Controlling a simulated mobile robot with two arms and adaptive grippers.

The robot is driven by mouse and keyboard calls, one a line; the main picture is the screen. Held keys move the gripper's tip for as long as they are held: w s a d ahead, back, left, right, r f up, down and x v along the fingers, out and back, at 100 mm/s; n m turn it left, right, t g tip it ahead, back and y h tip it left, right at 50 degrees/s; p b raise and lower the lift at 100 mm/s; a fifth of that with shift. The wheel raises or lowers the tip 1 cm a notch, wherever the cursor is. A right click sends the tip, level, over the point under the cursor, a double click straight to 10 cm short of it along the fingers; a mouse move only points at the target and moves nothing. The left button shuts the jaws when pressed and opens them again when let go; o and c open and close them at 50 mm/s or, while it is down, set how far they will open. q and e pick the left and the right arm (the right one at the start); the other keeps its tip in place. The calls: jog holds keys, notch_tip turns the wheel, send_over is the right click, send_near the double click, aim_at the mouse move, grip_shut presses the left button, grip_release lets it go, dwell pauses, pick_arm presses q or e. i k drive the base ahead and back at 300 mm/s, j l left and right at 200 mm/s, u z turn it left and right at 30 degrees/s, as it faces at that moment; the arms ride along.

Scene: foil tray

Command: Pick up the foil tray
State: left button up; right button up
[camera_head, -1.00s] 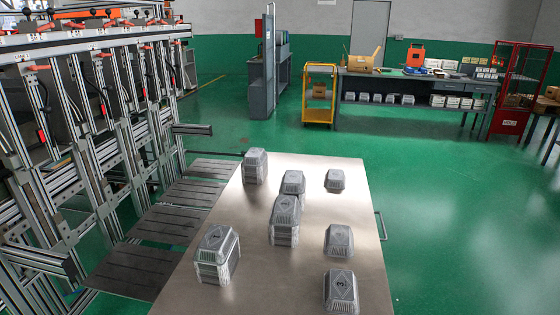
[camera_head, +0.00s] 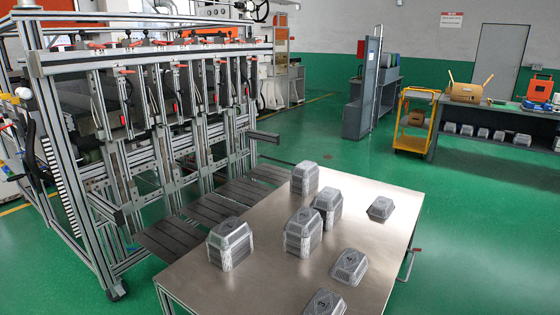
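Foil trays lie upside down on a metal table (camera_head: 270,278). Taller stacks are the back stack (camera_head: 304,179), the stack beside it (camera_head: 327,203), the middle stack (camera_head: 303,231) and the left stack (camera_head: 230,243). Lower trays, single or in short stacks, are the right back tray (camera_head: 380,207), the right middle tray (camera_head: 349,266) and the front tray (camera_head: 325,303), which the picture's bottom edge cuts off. Which tray the task means cannot be told. Neither of my grippers is in view.
A metal frame machine (camera_head: 150,110) stands left of the table, with dark slatted plates (camera_head: 205,208) between them. A yellow cart (camera_head: 412,125) and a workbench (camera_head: 480,110) stand at the back right. Green floor (camera_head: 480,230) is clear right of the table.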

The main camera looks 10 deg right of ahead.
aim_at(383, 208)
jog(key=l+u, duration=0.1)
jog(key=l, duration=0.3)
jog(key=k+l+u, duration=0.15)
jog(key=l, duration=0.25)
jog(key=l+u, duration=0.1)
jog(key=l, duration=0.3)
jog(key=k+l+u, duration=0.15)
jog(key=l, duration=0.25)
jog(key=l+u, duration=0.1)
jog(key=l, duration=0.3)
jog(key=k+l+u, duration=0.15)
jog(key=l, duration=0.2)
